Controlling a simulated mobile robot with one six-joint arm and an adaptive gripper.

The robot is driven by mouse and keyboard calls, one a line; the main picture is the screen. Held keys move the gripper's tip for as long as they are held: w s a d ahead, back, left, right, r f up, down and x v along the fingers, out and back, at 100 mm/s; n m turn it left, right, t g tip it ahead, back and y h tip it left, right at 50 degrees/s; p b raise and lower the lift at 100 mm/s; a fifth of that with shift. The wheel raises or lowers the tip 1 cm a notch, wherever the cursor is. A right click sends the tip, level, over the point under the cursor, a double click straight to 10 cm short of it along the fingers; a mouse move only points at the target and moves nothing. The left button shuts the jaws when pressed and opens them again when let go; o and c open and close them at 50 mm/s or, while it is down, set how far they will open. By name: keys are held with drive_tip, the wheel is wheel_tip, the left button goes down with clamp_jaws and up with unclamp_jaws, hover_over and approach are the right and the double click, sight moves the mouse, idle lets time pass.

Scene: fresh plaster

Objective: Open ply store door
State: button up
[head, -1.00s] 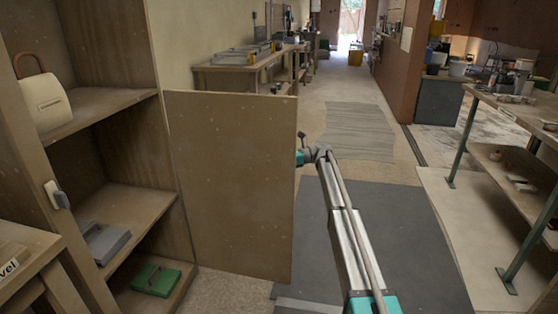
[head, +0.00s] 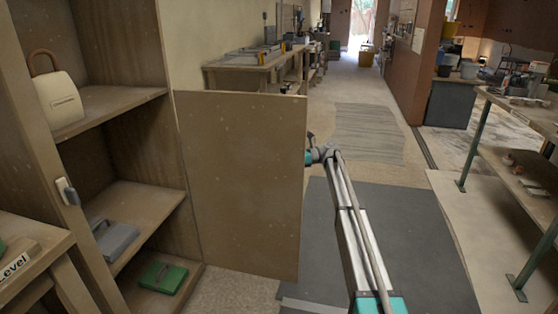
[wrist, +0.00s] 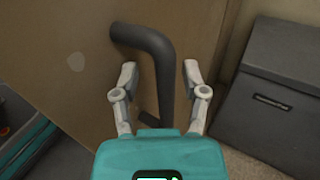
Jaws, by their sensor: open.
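The ply store door (head: 242,190) is a plain brown panel. It stands swung wide open at the right side of the wooden cabinet (head: 172,120), whose shelves are exposed. In the wrist view the door (wrist: 60,50) fills the upper left and carries a dark grey bent handle (wrist: 160,48). My gripper (wrist: 160,73) is open, with its pale fingers on either side of the handle and visible gaps between. In the head view my gripper (head: 311,142) is at the door's right edge, partly hidden behind it.
The cabinet holds a cream case (head: 62,100), a grey box (head: 112,236) and a green box (head: 162,277). A dark grey box (wrist: 270,100) stands beside the door in the wrist view. A dark mat (head: 400,240) lies on clear floor. A workbench (head: 520,180) stands right.

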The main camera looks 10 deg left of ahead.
drive_tip(key=v, duration=0.7)
drive_tip(key=shift+d, duration=0.25)
drive_tip(key=shift+w, duration=0.15)
idle(0.3)
